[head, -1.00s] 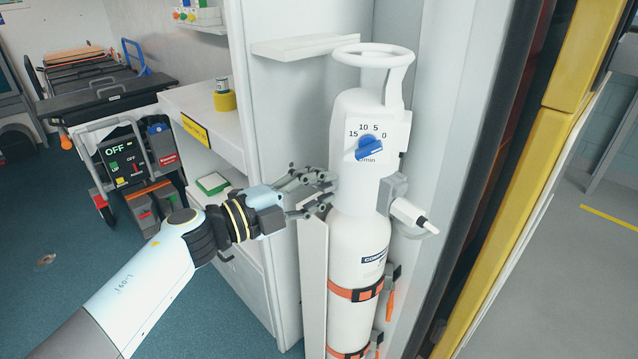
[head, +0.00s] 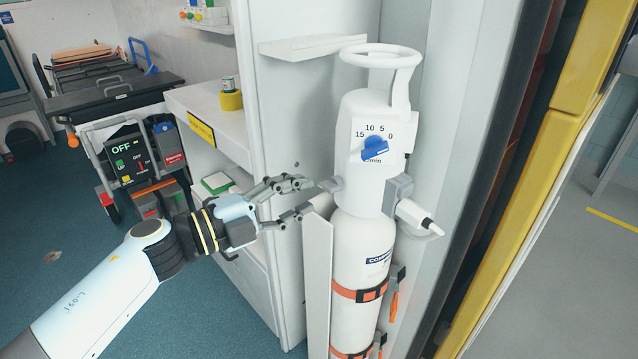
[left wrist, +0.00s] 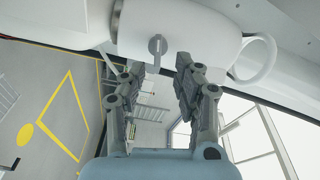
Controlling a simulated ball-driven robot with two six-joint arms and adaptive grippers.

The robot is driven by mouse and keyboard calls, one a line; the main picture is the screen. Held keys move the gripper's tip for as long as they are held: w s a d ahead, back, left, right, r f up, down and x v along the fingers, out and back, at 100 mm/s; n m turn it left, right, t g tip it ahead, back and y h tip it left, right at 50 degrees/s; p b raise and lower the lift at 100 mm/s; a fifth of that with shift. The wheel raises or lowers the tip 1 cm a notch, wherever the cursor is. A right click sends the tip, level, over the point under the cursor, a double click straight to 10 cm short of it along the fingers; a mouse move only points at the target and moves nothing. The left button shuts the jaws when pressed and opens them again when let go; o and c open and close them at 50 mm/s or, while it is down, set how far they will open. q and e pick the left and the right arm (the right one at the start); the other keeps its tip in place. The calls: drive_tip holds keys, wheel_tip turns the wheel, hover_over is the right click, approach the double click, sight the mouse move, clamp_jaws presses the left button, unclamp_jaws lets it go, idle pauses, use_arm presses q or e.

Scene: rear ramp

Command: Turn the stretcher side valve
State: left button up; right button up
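A white cylinder (head: 362,232) stands upright, with a blue dial (head: 375,149) marked 0 to 15 on its white head. A small grey side valve (head: 331,184) sticks out on the left of the head, the side towards the stretcher. In the left wrist view the valve (left wrist: 157,46) shows as a round knob with a stem, beyond the gap between the fingers. My left gripper (head: 307,198) is open and empty, just left of the valve and apart from it. My right gripper is not in view.
A grey fitting with a white nozzle (head: 415,217) is on the cylinder's right. A white upright panel (head: 317,285) stands close left of it, below my gripper. A shelf (head: 311,45) and hand ring (head: 380,56) are above. The stretcher (head: 105,85) is far left.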

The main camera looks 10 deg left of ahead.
use_arm(q)
drive_tip(key=v, duration=0.6)
drive_tip(key=shift+s+a, duration=0.2)
drive_tip(key=shift+s, duration=0.05)
drive_tip(key=s+a+f+n+g+y, duration=0.1)
drive_tip(key=s+a+f+n+y, duration=0.3)
drive_tip(key=f, duration=0.7)
drive_tip(key=s+a+f+n+g+y, duration=0.1)
drive_tip(key=s+a+f+n+y, duration=0.15)
drive_tip(key=s+f+n, duration=0.6)
drive_tip(key=s+a+f+n+g+y, duration=0.1)
drive_tip(key=s+a+f+n+y, duration=0.25)
drive_tip(key=f, duration=0.95)
drive_tip(key=s+f+n+g+y, duration=0.1)
drive_tip(key=s+f+n+g, duration=0.1)
drive_tip(key=s, duration=0.7)
drive_tip(key=s+f+n+g+y, duration=0.1)
drive_tip(key=s+f+n+g, duration=0.2)
drive_tip(key=s+f, duration=0.4)
drive_tip(key=s+a+f+n+g+y, duration=0.1)
drive_tip(key=s+f+g, duration=0.3)
drive_tip(key=s, duration=0.8)
drive_tip(key=shift+s+f+n, duration=0.2)
drive_tip(key=shift+n, duration=0.6)
